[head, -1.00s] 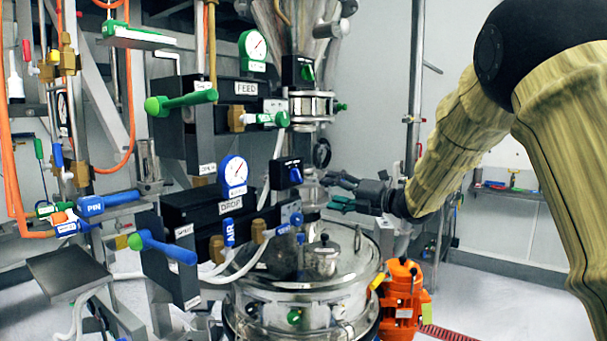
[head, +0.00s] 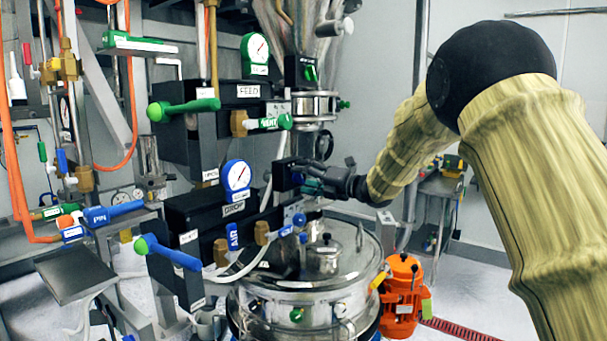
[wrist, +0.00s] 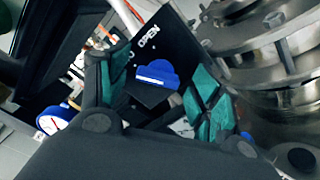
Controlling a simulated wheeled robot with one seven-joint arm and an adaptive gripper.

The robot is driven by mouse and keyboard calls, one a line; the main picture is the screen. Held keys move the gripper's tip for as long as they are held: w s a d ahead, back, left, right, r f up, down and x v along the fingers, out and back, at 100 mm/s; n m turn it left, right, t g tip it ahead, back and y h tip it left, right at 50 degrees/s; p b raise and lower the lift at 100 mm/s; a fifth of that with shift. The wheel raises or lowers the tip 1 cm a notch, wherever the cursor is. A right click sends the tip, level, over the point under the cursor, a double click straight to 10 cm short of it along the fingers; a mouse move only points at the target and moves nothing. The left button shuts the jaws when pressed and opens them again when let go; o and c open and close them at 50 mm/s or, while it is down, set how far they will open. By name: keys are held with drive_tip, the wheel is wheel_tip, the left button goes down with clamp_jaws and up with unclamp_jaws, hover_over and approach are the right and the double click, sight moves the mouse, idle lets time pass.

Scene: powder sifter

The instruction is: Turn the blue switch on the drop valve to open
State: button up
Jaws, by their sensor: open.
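The blue switch (wrist: 157,75) sits on a black plate marked OPEN (wrist: 150,42) in the wrist view. It lies between the two teal-padded fingers of my gripper (wrist: 156,82), with gaps visible on both sides. The jaws are open. In the head view my gripper (head: 312,178) is up against the front of the drop valve's black switch box (head: 284,176). The fingers hide most of the switch there. Whether any finger touches the switch or plate cannot be told.
The DROP gauge (head: 237,176) and a blue-handled lever (head: 170,252) stand left of the box. The FEED valve block (head: 248,91) is above. A steel vessel (head: 330,265) is below, with an orange motor (head: 402,290) to its right.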

drive_tip(key=shift+w+a, duration=0.15)
drive_tip(key=shift+a, duration=0.05)
drive_tip(key=c, duration=1)
drive_tip(key=shift+c, duration=0.2)
